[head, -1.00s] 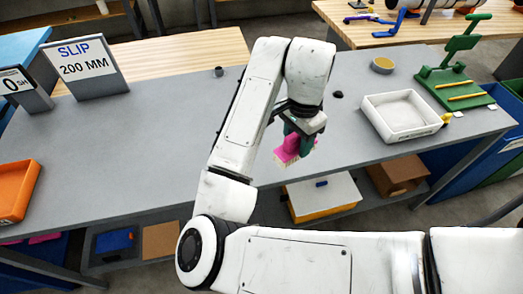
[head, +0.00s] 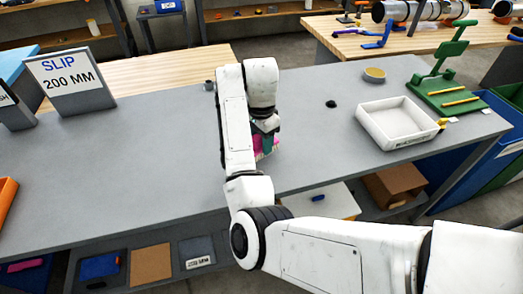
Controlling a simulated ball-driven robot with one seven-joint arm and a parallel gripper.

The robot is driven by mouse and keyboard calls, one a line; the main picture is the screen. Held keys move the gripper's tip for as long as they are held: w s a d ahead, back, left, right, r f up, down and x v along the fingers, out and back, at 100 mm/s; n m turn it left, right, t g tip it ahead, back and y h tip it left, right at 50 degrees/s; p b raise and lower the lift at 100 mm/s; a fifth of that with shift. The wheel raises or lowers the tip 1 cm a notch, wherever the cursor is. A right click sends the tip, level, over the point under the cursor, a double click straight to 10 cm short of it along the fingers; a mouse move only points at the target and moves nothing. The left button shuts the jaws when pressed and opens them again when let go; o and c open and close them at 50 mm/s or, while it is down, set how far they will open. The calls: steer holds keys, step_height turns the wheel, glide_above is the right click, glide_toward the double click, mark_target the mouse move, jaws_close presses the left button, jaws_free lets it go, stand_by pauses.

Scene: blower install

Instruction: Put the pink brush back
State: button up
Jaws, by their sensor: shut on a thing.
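The pink brush (head: 270,142) shows in the head view just below my wrist, partly hidden by my arm. My gripper (head: 266,130) is shut on it, with the fingers mostly hidden behind the wrist. The brush is over the grey table (head: 150,160), near its middle. I cannot tell whether it touches the table top.
A white tray (head: 365,122) stands to the right, with a green stand (head: 440,85) beyond it. A small black object (head: 331,104) and a tan round dish (head: 374,73) lie behind. Sign boards (head: 78,82) stand at the left. The table's left middle is clear.

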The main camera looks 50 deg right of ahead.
steer(key=shift+f+p, duration=0.35)
steer(key=shift+f, duration=1.1)
steer(key=shift+f, duration=0.2)
steer(key=o, duration=1)
steer(key=shift+r, duration=0.1)
